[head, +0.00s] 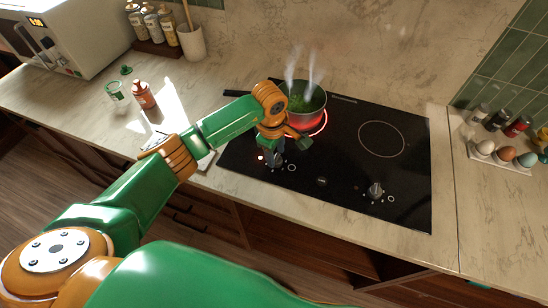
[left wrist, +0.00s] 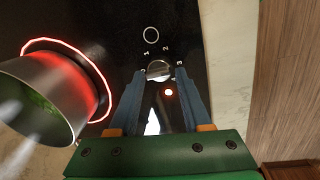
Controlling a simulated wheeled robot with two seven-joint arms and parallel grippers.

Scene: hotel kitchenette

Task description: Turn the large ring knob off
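A black cooktop (head: 335,165) carries two knobs along its front edge. The left knob sits beside a lit red light (head: 261,157) and a printed ring mark (head: 292,168). My left gripper (head: 274,158) points down over this knob and mostly hides it in the head view. In the left wrist view the knob (left wrist: 158,70) lies between the fingertips of the left gripper (left wrist: 160,74), which are apart with a small gap on each side. The right knob (head: 376,190) stands free near its own ring mark. My right gripper is not in view.
A steaming pot (head: 302,108) with green contents stands on the glowing red ring (head: 324,125), close to my left gripper. The right cooking ring (head: 381,138) is dark and empty. Bottles (head: 143,95) stand left of the cooktop, eggs (head: 505,154) in a holder at the right.

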